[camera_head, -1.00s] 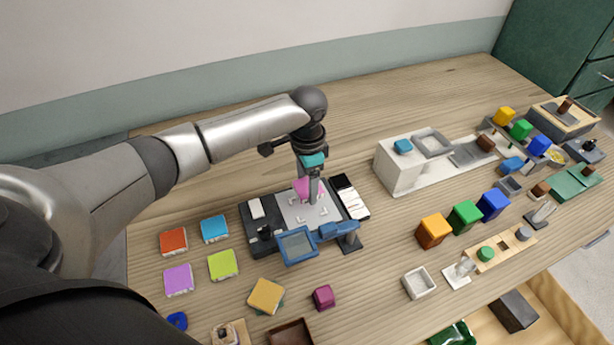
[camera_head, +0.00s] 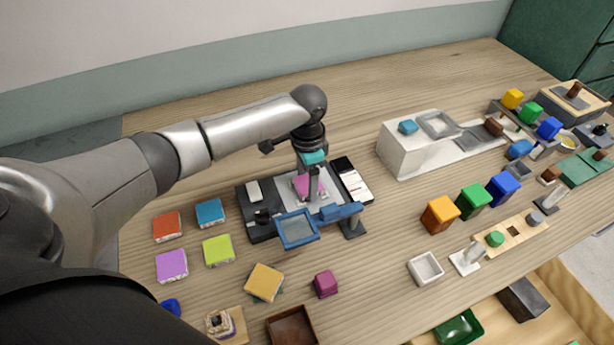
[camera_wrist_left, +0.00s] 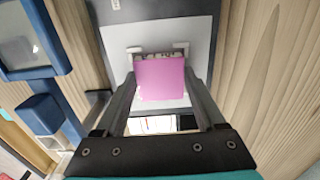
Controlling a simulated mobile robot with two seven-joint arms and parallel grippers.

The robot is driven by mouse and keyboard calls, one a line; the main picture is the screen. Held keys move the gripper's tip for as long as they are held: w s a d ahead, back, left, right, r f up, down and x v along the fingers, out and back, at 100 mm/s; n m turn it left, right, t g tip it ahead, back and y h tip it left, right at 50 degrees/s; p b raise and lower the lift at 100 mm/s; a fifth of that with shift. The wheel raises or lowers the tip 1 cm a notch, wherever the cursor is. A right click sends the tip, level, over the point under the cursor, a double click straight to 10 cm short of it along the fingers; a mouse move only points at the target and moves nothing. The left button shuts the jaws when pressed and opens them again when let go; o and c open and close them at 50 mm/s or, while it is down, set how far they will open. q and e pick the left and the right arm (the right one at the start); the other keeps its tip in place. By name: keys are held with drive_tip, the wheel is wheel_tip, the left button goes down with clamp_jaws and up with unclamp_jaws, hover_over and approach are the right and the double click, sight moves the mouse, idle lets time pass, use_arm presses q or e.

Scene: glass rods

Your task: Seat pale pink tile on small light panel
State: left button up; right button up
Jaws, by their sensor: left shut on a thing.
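The pink tile (camera_head: 303,186) is gripped between the fingers of my left gripper (camera_head: 312,196), over the light panel (camera_head: 291,171). In the left wrist view the tile (camera_wrist_left: 160,78) sits between the two fingers, with the pale panel (camera_wrist_left: 200,32) behind it. White corner brackets (camera_wrist_left: 135,50) show at the tile's far edge; the near ones are hidden. I cannot tell whether the tile rests on the panel or hangs just above it. My right gripper is not in view.
A blue-framed magnifier (camera_head: 298,230) stands in front of the panel. Red, blue, purple and lime tiles (camera_head: 217,250) lie to the left. A white box (camera_head: 400,150) and coloured blocks (camera_head: 440,214) stand to the right. Bare wood lies behind the panel.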

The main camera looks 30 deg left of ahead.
use_arm(q)
drive_tip(key=o, duration=1.5)
wheel_tip(320, 180, up, 15)
drive_tip(key=shift+r+p, duration=0.15)
drive_tip(key=shift+p, duration=1.1)
drive_tip(key=shift+s+d, duration=0.1)
